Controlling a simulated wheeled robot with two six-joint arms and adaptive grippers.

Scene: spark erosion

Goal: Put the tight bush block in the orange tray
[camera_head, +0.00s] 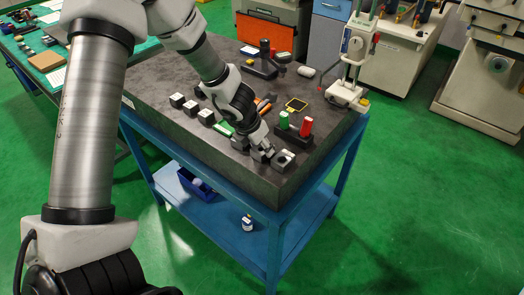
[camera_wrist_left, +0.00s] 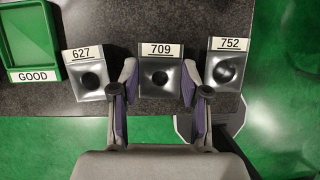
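Three grey blocks with round bores lie in a row in the left wrist view: block 627 (camera_wrist_left: 90,80), block 709 (camera_wrist_left: 160,90) and block 752 (camera_wrist_left: 224,72). The frames do not show which is the tight one. In the head view my left gripper (camera_head: 262,152) points down near the table's front corner. An orange patch (camera_head: 263,104) shows beyond my wrist; whether it is the orange tray I cannot tell. My right gripper is not in view.
A green tray labelled GOOD (camera_wrist_left: 33,40) lies left of block 627. Several more blocks (camera_head: 190,107) sit farther left. The table edge is close by.

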